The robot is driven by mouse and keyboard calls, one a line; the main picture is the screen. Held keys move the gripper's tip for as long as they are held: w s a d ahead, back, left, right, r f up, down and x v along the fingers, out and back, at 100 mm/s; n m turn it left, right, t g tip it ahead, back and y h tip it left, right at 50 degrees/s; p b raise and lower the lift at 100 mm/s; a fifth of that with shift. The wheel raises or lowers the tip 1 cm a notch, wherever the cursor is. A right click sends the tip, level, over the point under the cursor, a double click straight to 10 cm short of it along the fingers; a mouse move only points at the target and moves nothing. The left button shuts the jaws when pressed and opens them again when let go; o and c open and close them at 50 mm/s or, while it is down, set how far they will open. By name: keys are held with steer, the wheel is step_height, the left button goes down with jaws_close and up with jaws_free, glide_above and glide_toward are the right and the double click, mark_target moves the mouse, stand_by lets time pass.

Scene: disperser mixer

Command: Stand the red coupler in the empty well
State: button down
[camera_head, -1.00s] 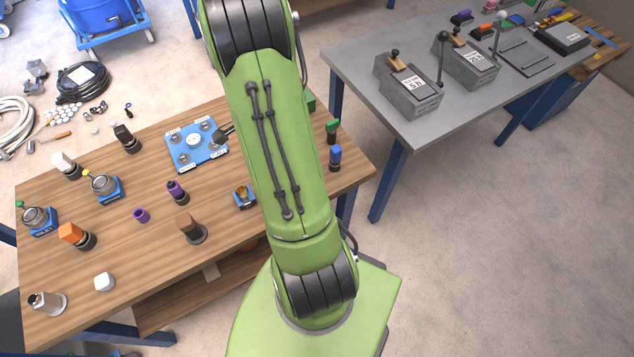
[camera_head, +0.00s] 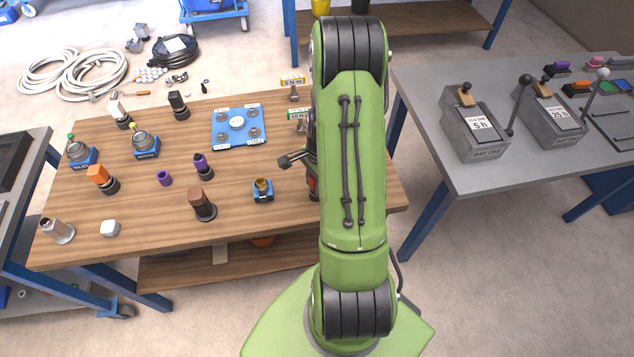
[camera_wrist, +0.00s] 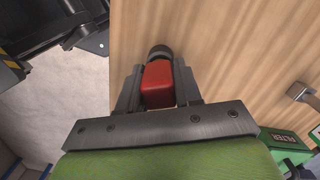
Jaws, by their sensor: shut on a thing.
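The red coupler (camera_wrist: 158,84) is between the two jaws of my gripper (camera_wrist: 157,92) in the wrist view. A dark round part (camera_wrist: 158,51) shows just beyond it, over the wooden table. I cannot tell whether this part is joined to the coupler or whether the coupler touches the table. In the head view my arm hides most of the gripper, and only a sliver of red (camera_head: 313,187) shows at the arm's left edge. I cannot make out which place is the empty well. A blue plate (camera_head: 224,134) with round grey fittings at its corners lies on the table.
On the wooden table (camera_head: 150,210) stand an orange piece (camera_head: 98,174), a brown piece (camera_head: 203,204), a purple piece (camera_head: 201,165) and a small blue block (camera_head: 263,194). A grey bench (camera_head: 440,165) stands at right, across a floor gap.

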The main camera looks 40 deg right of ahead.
steer(key=c, duration=0.8)
jaws_free()
steer(key=a+r+n+t+h+p, duration=0.1)
steer(key=a+r+n, duration=0.1)
steer(key=r, duration=0.8)
steer(key=a+r+n+p, duration=0.1)
steer(key=a+r+n, duration=0.15)
steer(key=r, duration=0.65)
steer(key=s+a+r+n+t, duration=0.1)
steer(key=s+a+r+n, duration=0.2)
steer(key=a+n, duration=0.2)
steer(key=s+a+r+n+t, duration=0.2)
steer(key=s+a+r+n, duration=0.2)
steer(key=a+n, duration=0.1)
steer(key=s+a+r+n+t, duration=0.1)
steer(key=s+a+r+n, duration=0.2)
steer(key=s+a+n, duration=0.1)
steer(key=shift+a+r+n, duration=0.2)
steer(key=shift+a+n, duration=0.25)
steer(key=shift+n, duration=0.05)
steer(key=shift+a+r+n, duration=0.2)
steer(key=shift+a+n, duration=0.25)
